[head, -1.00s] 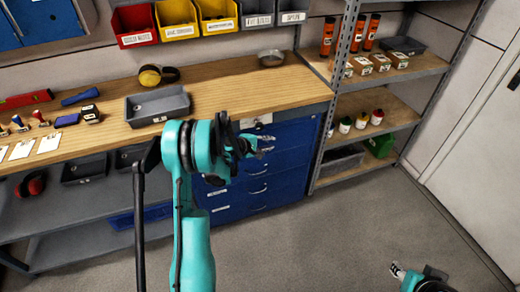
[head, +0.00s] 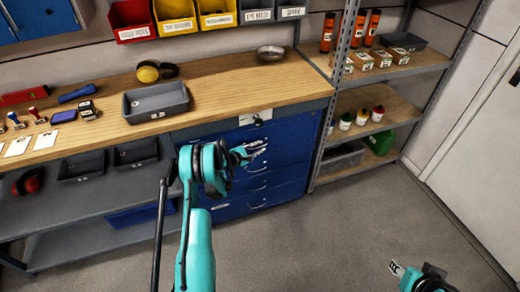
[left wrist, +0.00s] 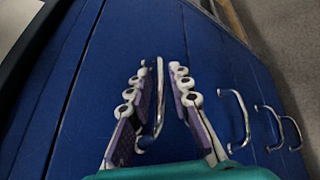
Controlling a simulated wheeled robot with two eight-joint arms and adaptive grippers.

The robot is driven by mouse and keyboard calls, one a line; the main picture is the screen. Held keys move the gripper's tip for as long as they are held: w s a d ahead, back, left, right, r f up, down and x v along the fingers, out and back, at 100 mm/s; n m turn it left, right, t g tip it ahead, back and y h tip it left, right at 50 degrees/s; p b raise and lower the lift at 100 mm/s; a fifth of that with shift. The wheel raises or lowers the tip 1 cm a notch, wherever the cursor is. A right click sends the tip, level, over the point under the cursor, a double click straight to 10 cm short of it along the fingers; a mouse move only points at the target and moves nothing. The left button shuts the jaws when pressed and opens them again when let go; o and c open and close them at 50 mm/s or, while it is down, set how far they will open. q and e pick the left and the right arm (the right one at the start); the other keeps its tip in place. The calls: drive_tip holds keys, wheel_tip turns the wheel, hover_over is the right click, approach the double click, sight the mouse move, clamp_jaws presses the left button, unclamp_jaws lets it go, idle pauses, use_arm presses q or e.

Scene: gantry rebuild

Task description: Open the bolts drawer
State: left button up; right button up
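The blue drawer cabinet (head: 285,188) stands under the right end of the workbench, its drawers stacked with metal bar handles. My left gripper (head: 257,150) is in front of an upper drawer. In the left wrist view my left gripper (left wrist: 162,92) is open, with one finger on each side of a drawer handle (left wrist: 158,112). I cannot tell whether either finger touches it. The drawer fronts look flush. I cannot read which drawer is labelled bolts; my arm hides part of the fronts. My right gripper (head: 396,267) is low at the right, away from the cabinet, too small to judge.
Above the cabinet is the wooden workbench (head: 235,98) with a grey tray (head: 157,113) and a metal bowl (head: 270,53). A metal shelf rack (head: 345,95) stands close on the cabinet's right. The grey floor (head: 330,240) in front is clear.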

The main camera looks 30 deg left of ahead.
use_arm(q)
drive_tip(key=shift+w+d+f, duration=0.1)
drive_tip(key=shift+w+d, duration=0.05)
drive_tip(key=shift+w, duration=0.4)
clamp_jaws()
